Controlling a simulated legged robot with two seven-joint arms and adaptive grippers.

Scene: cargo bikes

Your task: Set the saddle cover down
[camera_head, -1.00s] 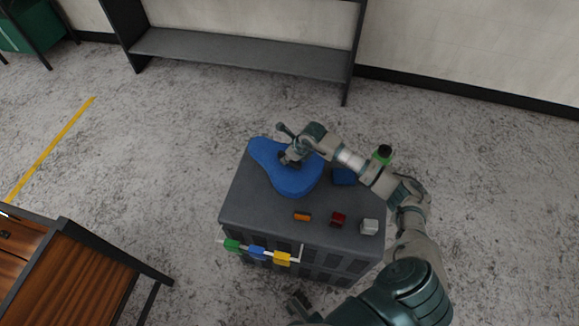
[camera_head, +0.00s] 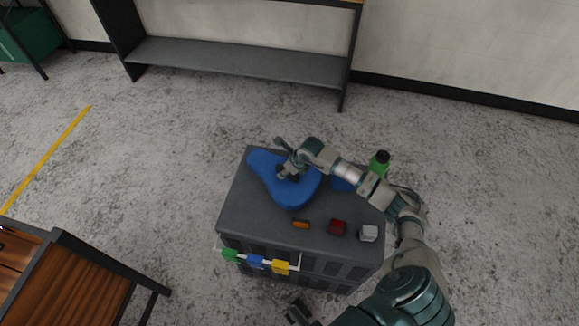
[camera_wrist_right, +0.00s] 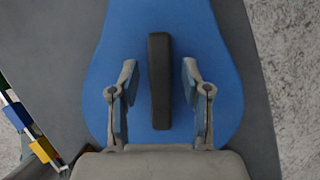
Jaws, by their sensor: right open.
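The blue saddle cover (camera_head: 292,200) lies flat on top of a dark grey crate (camera_head: 237,205), its narrow end toward the far left corner. It has a raised black bar (camera_wrist_right: 159,85) in its middle. My right gripper (camera_head: 288,174) is over the cover. In the right wrist view its two fingers (camera_wrist_right: 158,88) stand open on either side of the black bar, with a gap on both sides. A dark part at the bottom edge of the head view (camera_head: 299,312) looks like my left gripper; its jaws cannot be made out.
On the crate lie an orange block (camera_head: 301,224), a red block (camera_head: 338,228), a pale grey block (camera_head: 369,233) and a blue item (camera_head: 343,184). A green bottle (camera_head: 379,163) stands at its right. Coloured clips (camera_head: 256,262) line the front. A shelf (camera_head: 235,62) is behind.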

